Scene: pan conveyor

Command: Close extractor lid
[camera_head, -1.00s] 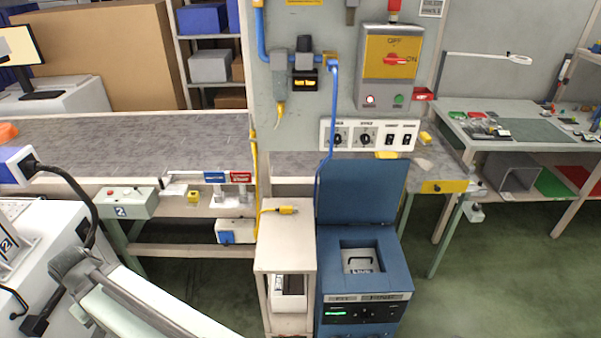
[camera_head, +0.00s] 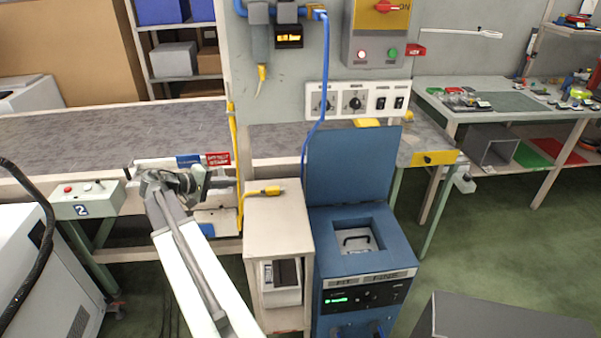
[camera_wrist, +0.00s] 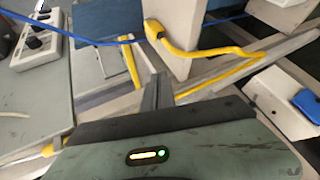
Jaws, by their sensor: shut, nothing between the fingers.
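The extractor (camera_head: 330,248) is a blue cabinet standing on the floor right of centre in the head view. Its blue lid (camera_head: 352,165) stands upright and open at the back edge. A square recess in its top shows a light insert with a dark handle (camera_head: 357,240). My gripper (camera_head: 228,183) is left of the extractor, apart from the lid, in front of the long grey bench. It is shut and empty. In the wrist view its narrow fingers (camera_wrist: 157,92) lie together, pointing away from the camera. I cannot pick out the lid surely in the wrist view.
A beige cabinet (camera_head: 277,222) with a yellow-ended cable (camera_head: 262,191) on top stands between my gripper and the extractor. A panel with switches (camera_head: 357,101) rises behind the lid. A grey box (camera_head: 490,322) is at the lower right. Green floor is open to the right.

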